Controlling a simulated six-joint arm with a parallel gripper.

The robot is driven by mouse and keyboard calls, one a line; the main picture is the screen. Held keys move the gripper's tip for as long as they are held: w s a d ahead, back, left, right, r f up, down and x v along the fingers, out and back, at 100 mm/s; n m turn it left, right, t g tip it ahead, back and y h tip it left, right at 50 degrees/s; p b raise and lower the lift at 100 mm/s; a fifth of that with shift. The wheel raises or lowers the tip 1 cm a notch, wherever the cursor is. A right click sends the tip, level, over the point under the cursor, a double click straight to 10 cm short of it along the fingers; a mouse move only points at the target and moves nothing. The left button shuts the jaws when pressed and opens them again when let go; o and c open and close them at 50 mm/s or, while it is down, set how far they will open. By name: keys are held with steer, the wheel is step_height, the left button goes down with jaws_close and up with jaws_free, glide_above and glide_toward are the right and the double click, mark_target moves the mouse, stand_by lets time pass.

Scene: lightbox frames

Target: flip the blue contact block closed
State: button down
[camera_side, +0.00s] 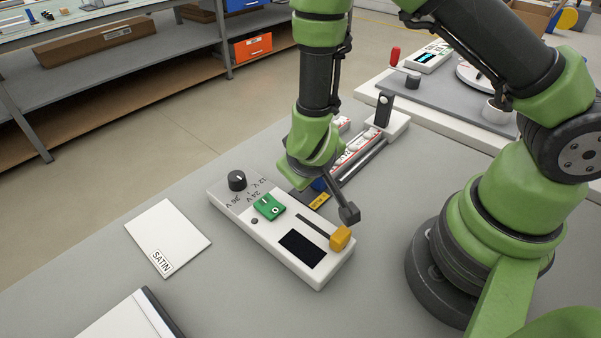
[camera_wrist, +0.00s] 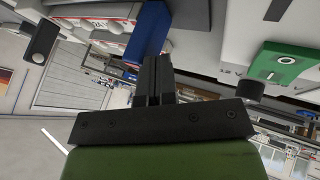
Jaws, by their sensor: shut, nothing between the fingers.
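The blue contact block (camera_wrist: 150,28) shows in the wrist view just beyond my fingertips, as a long blue piece beside a white and red strip. In the side view only a small blue patch of it (camera_side: 319,185) shows behind my wrist. My gripper (camera_wrist: 156,62) is shut and empty, its dark fingers together and pointing at the block. I cannot tell whether they touch it.
A white control box (camera_side: 285,265) with a black knob (camera_side: 237,181), green switch (camera_side: 269,207) and yellow slider handle (camera_side: 340,238) lies in front. A strip with white and red parts (camera_side: 357,148) and a black lever (camera_side: 384,109) is behind. A SATIN card (camera_side: 167,232) lies left.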

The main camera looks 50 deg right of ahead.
steer(key=shift+d, duration=0.5)
steer(key=a, duration=0.5)
steer(key=shift+s+r, duration=0.15)
steer(key=shift+r, duration=0.2)
steer(key=v, duration=0.9)
steer(key=shift+d+r, duration=0.1)
